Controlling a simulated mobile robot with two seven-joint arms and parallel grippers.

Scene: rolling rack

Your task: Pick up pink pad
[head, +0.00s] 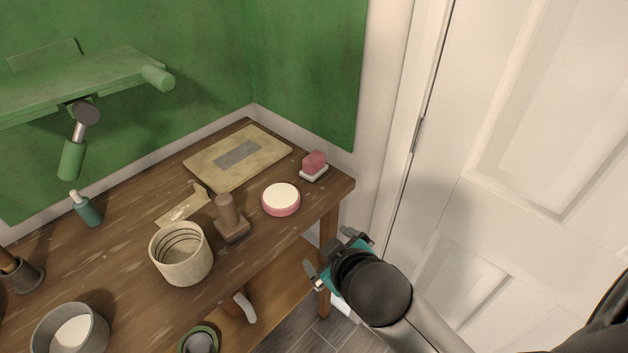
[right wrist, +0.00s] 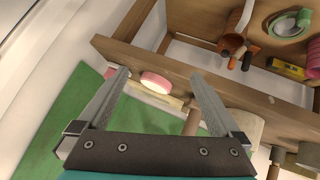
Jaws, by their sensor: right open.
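Two pink things are near the right end of the wooden table. One is a round pink disc with a white top (head: 281,199), lying flat; it also shows in the right wrist view (right wrist: 156,83). The other is a small pink block (head: 315,161) on a white base (head: 313,174), near the right back corner. I cannot tell from looks alone which is the pink pad. My right gripper (head: 336,256) is open and empty, off the table's front right corner. In the right wrist view its fingers (right wrist: 161,76) frame the disc, apart from it. My left gripper is not in view.
A wooden stamp-like block (head: 231,222), a ribbed beige pot (head: 181,254) and a flat beige board (head: 237,157) share the wooden table (head: 125,225). A lower shelf holds a green tape roll (right wrist: 285,24). A white door (head: 530,130) stands to the right.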

